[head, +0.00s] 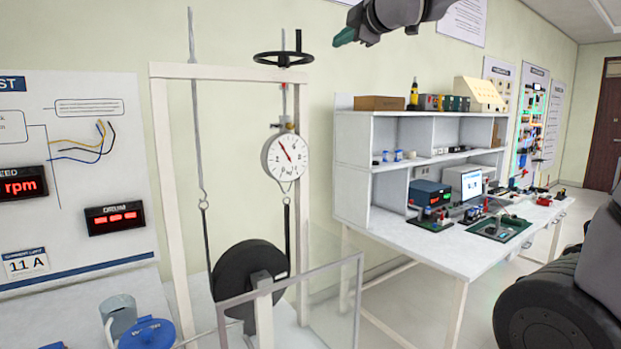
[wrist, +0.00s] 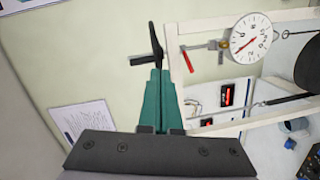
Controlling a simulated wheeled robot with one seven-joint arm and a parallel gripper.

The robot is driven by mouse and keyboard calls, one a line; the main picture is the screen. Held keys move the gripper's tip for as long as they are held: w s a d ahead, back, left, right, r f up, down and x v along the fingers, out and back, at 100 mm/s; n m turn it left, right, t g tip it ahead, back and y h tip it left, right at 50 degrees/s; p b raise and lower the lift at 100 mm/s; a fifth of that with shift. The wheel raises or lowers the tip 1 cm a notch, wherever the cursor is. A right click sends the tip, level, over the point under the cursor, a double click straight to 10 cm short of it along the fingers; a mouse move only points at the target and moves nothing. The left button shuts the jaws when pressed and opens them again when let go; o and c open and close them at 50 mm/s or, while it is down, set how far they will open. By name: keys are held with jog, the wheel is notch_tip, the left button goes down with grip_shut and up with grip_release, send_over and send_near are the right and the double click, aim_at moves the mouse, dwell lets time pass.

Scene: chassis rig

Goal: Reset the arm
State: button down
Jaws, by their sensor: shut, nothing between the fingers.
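My gripper (head: 345,37) shows at the top of the head view, high up, with its green fingertips pointing left. In the wrist view the two green fingers (wrist: 158,78) lie together, shut, with nothing held. A black handwheel (head: 284,58) sits on top of the rig's frame, left of and lower than my gripper in the head view, with a gap between them. In the wrist view the handwheel (wrist: 156,44) appears just beyond the fingertips. My arm's upper links are mostly out of frame.
A white frame (head: 159,170) carries a round dial gauge (head: 286,157) and a black drum (head: 250,278) behind a clear guard (head: 338,270). A white workbench (head: 440,246) with shelves and equipment stands to the right. A blue-lidded container (head: 148,333) is at lower left.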

jog(key=s+d+f+m+g+h, duration=0.2)
jog(key=s+d+f+m+h, duration=0.2)
jog(key=d+f+m, duration=0.45)
jog(key=s+d+f+m+g, duration=0.3)
jog(key=s+d+f+m, duration=0.1)
jog(key=s+f+m, duration=0.3)
jog(key=s+d+f+m+g+h, duration=0.1)
jog(key=s+d+f+m+g, duration=0.2)
jog(key=s+d+f+m, duration=0.2)
jog(key=s+f+m, duration=0.3)
jog(key=m, duration=0.1)
jog(key=shift+s, duration=0.35)
jog(key=shift+f, duration=0.1)
dwell(1.3)
